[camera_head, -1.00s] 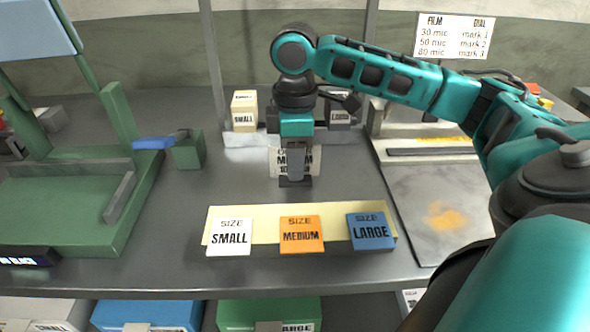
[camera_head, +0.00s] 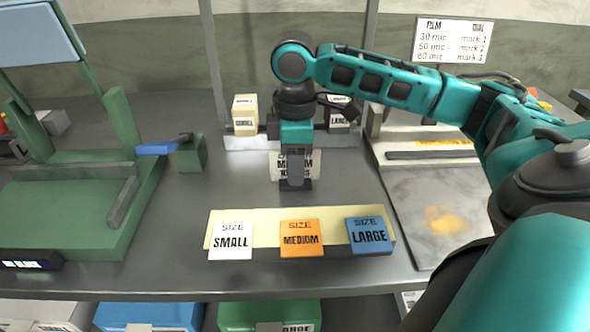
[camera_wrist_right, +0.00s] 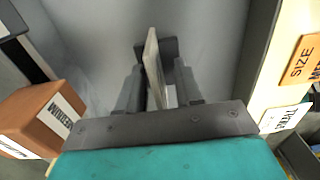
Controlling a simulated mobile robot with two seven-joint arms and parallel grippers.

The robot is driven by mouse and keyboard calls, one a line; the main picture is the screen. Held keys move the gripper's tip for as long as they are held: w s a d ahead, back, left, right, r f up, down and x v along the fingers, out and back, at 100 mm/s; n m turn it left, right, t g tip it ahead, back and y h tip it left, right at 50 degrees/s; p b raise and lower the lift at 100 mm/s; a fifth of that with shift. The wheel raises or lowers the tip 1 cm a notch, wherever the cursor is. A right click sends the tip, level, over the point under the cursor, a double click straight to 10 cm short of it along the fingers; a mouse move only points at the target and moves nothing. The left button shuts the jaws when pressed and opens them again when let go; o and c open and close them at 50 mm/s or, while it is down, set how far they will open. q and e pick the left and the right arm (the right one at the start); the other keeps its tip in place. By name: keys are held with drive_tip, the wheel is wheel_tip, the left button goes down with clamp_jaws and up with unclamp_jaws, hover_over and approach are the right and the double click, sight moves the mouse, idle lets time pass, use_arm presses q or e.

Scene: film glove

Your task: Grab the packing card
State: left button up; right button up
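The packing card (camera_head: 309,166), a white card with black print that includes "MEDIUM", stands upright near the middle of the bench. My right gripper (camera_head: 295,184) points down in front of it and hides part of its print. In the right wrist view the card (camera_wrist_right: 153,62) shows nearly edge-on between the two fingers of my right gripper (camera_wrist_right: 157,75). The fingers look closed against its two sides. Whether the card's lower edge touches the bench is hard to tell. My left gripper is not in view.
A pale strip with SMALL (camera_head: 231,241), MEDIUM (camera_head: 301,239) and LARGE (camera_head: 369,236) size tiles lies in front. Behind stand a cream SMALL box (camera_head: 245,115) and a LARGE box (camera_head: 339,117). A green machine (camera_head: 70,215) stands left, a grey plate (camera_head: 430,205) right.

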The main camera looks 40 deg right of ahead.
drive_tip(key=shift+c, duration=0.4)
clamp_jaws()
